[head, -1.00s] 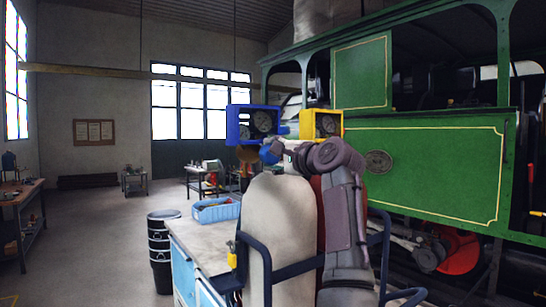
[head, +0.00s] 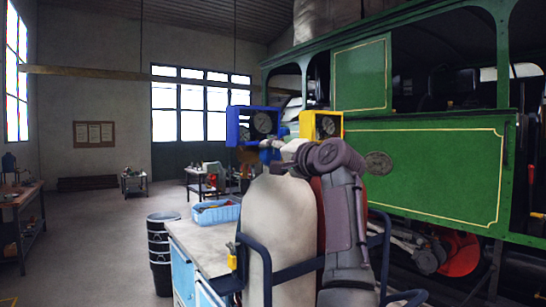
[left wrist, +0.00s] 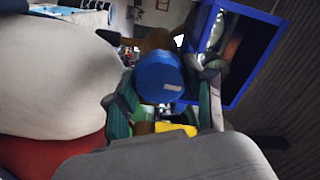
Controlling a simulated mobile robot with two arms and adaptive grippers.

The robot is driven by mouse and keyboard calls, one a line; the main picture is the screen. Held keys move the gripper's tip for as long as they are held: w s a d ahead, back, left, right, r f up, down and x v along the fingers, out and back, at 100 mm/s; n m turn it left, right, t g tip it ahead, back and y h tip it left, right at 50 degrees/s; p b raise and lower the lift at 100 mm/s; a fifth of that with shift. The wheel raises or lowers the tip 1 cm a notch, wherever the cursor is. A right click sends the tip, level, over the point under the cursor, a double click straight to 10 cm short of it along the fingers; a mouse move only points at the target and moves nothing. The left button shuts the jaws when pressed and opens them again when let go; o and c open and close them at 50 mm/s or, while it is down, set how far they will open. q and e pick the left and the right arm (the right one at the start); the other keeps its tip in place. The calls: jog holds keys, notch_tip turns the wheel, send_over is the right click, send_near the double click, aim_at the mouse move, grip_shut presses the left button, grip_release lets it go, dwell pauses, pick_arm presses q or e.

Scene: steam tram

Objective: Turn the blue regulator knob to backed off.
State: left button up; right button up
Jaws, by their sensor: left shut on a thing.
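The blue regulator knob (head: 268,154) sits below the blue-framed gauge (head: 262,122), in front of the cream cylinder's top. In the left wrist view the round blue knob (left wrist: 160,78) faces the camera, with a small pale label on it. My left gripper (head: 267,147) is at the knob, its arm reaching up from below. In the left wrist view its fingers (left wrist: 163,95) lie on either side of the knob and are shut on it. The gripper partly covers the knob in the head view. My right gripper is not in view.
A yellow-framed gauge (head: 321,125) stands right of the blue one. The cream cylinder (head: 280,225) stands within a dark blue tubular rail (head: 258,262), with a red cylinder behind. A bench with a blue bin (head: 216,212) is at left; the green tram (head: 430,170) is at right.

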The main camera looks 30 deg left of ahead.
pick_arm(q)
jog(key=shift+r, duration=0.1)
jog(key=o, duration=0.8)
jog(key=shift+o, duration=0.4)
jog(key=v, duration=1.2)
jog(key=shift+a, duration=0.1)
